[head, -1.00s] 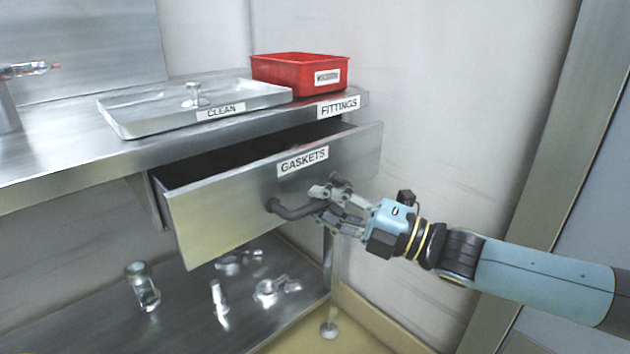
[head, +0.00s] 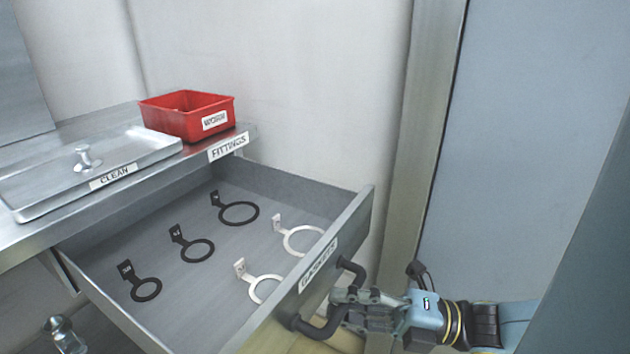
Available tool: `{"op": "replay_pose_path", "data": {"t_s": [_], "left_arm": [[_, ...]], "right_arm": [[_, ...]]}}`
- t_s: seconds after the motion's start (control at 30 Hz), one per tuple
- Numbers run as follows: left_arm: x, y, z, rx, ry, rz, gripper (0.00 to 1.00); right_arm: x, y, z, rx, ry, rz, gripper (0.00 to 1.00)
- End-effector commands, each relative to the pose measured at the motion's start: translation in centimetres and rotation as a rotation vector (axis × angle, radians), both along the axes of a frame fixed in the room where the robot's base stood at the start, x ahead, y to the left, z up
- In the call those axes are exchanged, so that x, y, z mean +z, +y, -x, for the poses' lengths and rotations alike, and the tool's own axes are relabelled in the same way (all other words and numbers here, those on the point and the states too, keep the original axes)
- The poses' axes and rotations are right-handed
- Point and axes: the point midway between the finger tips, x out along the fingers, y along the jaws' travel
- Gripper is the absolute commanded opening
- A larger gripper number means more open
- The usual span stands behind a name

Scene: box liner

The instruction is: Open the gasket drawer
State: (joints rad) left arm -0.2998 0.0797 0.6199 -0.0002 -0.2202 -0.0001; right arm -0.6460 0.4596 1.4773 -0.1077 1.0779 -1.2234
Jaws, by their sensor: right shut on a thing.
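The gasket drawer (head: 185,262), a grey metal drawer under the bench top, is pulled well out. Its front carries a "GASKETS" label (head: 318,264) and a dark bar handle (head: 318,330). Inside lie several flat ring gaskets with tabs, some black (head: 197,250) and some white (head: 284,240). My right gripper (head: 345,305) is at the handle and shut on it, coming from the right. My left gripper is not in view.
On the bench stand a tray labelled "CLEAN" (head: 150,150) with a metal fitting (head: 86,157) on it, and a red bin (head: 187,101). A glass-like fitting (head: 62,335) shows below. A door frame (head: 425,130) and blue-grey panel (head: 540,130) stand at the right.

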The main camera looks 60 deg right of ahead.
Motion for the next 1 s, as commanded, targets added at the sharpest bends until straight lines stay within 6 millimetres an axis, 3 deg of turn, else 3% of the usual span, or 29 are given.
{"op": "replay_pose_path", "data": {"t_s": [0.2, 0.63, 0.67, 0.87, 1.0], "left_arm": [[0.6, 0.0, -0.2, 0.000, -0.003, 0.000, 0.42], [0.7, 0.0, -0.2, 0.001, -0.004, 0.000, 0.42], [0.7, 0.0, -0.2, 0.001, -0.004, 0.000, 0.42], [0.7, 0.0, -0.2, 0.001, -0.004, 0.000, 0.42], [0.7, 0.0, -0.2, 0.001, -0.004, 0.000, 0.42]], "right_arm": [[0.2, -0.1, 1.7, 0.000, -0.003, -0.005, 0.00], [0.1, -0.1, 2.0, 0.001, -0.003, -0.005, 0.00], [0.1, -0.1, 2.0, 0.001, -0.003, -0.005, 0.10], [0.1, -0.2, 2.0, 0.000, -0.002, -0.002, 0.37], [0.0, -0.2, 2.0, 0.000, -0.001, -0.002, 0.38]]}}
